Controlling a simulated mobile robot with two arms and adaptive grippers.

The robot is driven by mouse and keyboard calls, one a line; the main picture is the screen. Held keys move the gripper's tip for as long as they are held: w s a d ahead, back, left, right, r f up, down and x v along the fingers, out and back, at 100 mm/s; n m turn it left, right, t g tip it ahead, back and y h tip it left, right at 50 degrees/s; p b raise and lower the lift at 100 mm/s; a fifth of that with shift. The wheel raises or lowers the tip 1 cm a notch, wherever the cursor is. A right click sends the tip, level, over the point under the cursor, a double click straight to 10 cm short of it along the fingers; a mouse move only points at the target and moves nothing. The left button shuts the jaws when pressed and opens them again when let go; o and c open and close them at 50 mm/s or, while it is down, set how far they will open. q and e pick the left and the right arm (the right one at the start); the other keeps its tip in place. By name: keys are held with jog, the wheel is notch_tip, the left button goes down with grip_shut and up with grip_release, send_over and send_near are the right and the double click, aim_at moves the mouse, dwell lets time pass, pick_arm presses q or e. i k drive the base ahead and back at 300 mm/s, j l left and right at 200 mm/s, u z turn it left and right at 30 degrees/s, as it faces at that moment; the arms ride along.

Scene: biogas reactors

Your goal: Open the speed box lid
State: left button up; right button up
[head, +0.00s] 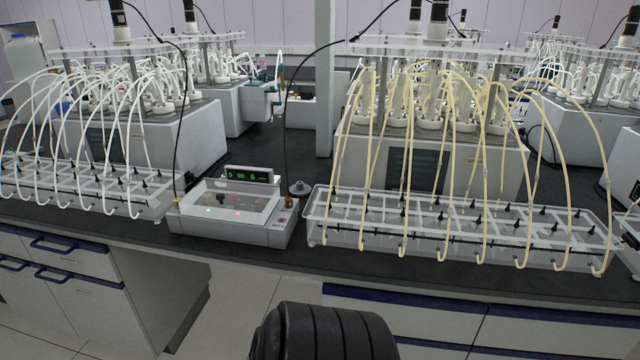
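The speed box (272,238) is a low pale grey box near the front edge of the dark bench, left of the middle in the head view. A clear lid (240,192) lies over its top and looks closed. A red and a green light and a dark knob show through the lid. A small display with green digits (248,175) stands at the box's back edge. Neither of my grippers is in view.
A clear tray with yellow tubes (455,238) stands right of the box, and one with white tubes (80,195) stands left. Black cables rise beside the box. Grey reactor units (455,165) stand behind. The bench front edge (300,268) is clear.

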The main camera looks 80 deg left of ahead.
aim_at(187, 207)
jog(key=u, duration=3.35)
